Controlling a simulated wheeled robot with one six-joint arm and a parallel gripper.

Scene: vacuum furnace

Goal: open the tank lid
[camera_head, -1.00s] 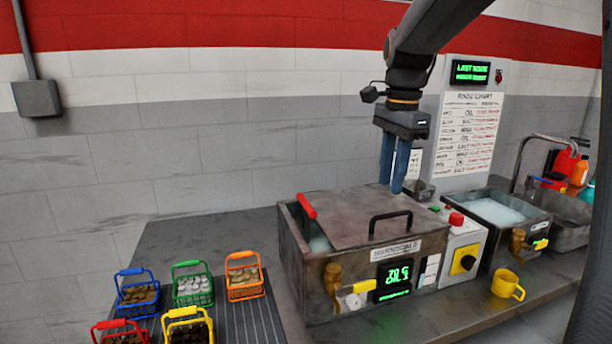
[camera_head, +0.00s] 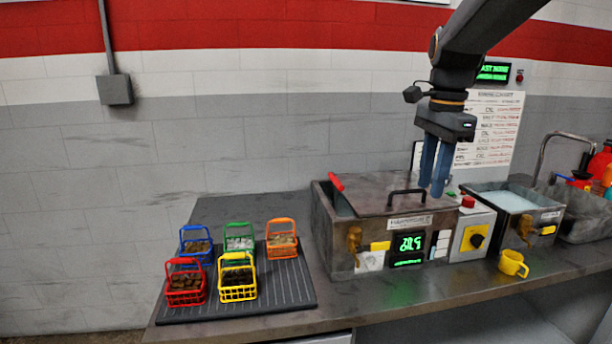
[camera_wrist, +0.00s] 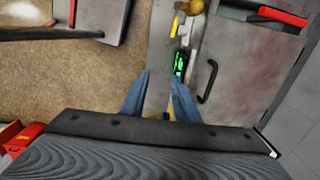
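The tank (camera_head: 338,243) is a grey metal box on the bench with a green display on its front. Its flat lid (camera_head: 375,192) lies across the top, with a strip of liquid showing at the left. My gripper (camera_head: 436,192) points down, empty, right of the black handle in the head view. In the wrist view my gripper (camera_wrist: 160,74) has its blue fingers apart, with the black handle (camera_wrist: 207,82) to their right, outside them.
Several coloured wire baskets (camera_head: 237,283) stand on a ribbed mat (camera_head: 285,287) at left. A control box (camera_head: 470,235) with a red button and a second tank (camera_head: 505,232) stand to the right. A yellow cup (camera_head: 512,264) sits near the bench's front edge. Bare bench (camera_head: 330,300) lies in front.

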